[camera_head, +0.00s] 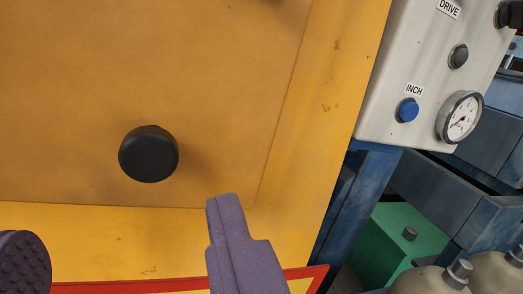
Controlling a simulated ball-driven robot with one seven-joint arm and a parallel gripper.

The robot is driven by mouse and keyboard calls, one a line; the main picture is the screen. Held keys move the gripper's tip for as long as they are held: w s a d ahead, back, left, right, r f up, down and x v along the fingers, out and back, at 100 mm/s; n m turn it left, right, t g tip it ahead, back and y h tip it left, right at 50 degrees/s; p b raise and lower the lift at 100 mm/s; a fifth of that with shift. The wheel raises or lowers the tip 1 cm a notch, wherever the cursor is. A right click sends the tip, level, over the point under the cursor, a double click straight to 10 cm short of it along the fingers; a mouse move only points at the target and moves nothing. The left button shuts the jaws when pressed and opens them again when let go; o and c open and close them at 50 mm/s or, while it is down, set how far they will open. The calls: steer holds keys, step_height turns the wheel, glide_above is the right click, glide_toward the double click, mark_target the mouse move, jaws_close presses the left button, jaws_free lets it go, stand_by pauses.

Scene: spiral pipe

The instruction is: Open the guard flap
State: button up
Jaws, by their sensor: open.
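The guard flap (200,80) looks to be the orange panel filling the left and middle of the view. It lies about flush with its yellow frame (330,100), with thin seams along its right and bottom edges. A round black knob (149,154) sticks out near the flap's bottom. My gripper (128,228) is open and empty. One purple finger is at the lower middle, below and right of the knob; a dark studded finger pad is at the lower left edge. The knob shows above the space between them, apart from both in the picture.
A pale control panel (430,60) at the upper right carries a blue INCH button (408,110), a dark DRIVE button (459,56) and a round gauge (460,117). A green box (395,245) and cream tanks (432,281) stand lower right. A red-edged yellow sign (305,284) is below the flap.

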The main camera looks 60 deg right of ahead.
mark_target(146, 158)
steer(key=p+x, duration=0.1)
steer(key=x, duration=0.6)
steer(key=shift+w+d, duration=0.25)
steer(key=shift+d, duration=0.05)
steer(key=shift+c, duration=0.3)
jaws_close()
